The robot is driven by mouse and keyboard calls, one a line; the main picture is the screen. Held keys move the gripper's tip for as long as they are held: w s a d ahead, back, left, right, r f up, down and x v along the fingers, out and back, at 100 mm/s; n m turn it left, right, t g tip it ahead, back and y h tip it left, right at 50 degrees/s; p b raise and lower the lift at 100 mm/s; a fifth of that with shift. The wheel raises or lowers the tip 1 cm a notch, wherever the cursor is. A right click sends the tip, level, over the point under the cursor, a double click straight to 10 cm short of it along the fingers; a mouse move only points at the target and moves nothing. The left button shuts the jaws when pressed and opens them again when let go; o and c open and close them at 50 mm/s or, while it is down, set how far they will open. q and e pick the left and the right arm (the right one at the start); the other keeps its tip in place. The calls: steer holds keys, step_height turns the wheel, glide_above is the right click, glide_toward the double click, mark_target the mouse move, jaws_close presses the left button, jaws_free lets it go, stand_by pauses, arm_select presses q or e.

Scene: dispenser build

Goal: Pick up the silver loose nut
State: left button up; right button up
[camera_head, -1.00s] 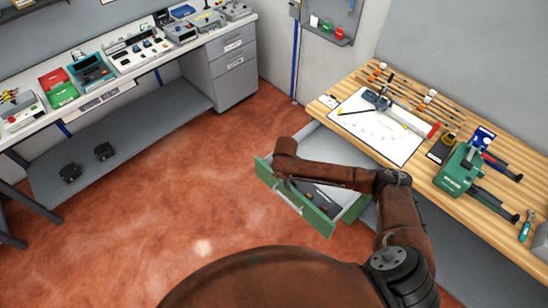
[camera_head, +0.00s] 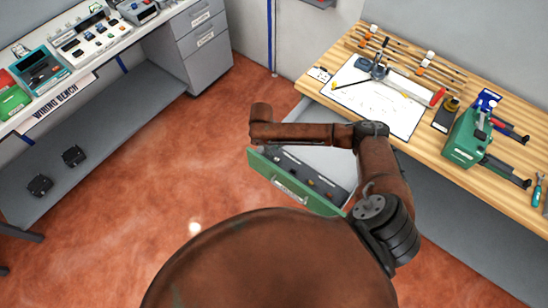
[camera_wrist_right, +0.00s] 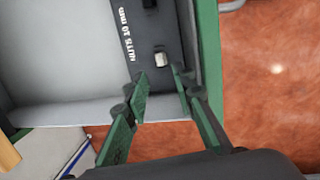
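A small silver nut (camera_wrist_right: 161,60) lies on a dark strip (camera_wrist_right: 132,62) marked with white lettering that includes "NUTS", inside the open drawer. My right gripper (camera_wrist_right: 160,90) is open and empty in the right wrist view. Its green-padded fingers point toward the nut, which shows just beyond the gap between the tips. In the head view, the drawer (camera_head: 283,182) has a green front and is pulled out below the wooden bench. My right arm crosses above it and hides part of it, and the fingers cannot be made out there. My left gripper is not in view.
The wooden bench (camera_head: 318,92) holds a white sheet (camera_head: 378,107), tools and a green vise (camera_head: 463,140). The grey drawer wall (camera_wrist_right: 80,116) and green front (camera_wrist_right: 209,60) border the gripper closely. A wiring bench (camera_head: 95,62) stands at left. The red floor between is clear.

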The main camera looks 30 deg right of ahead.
mark_target(277, 161)
steer(key=shift+d+f, duration=0.2)
steer(key=shift+f, duration=1.15)
steer(key=shift+d+f, duration=0.2)
steer(key=shift+f, duration=1.2)
steer(key=shift+d+f, duration=0.2)
steer(key=shift+f, duration=1.15)
steer(key=shift+c, duration=0.5)
jaws_close()
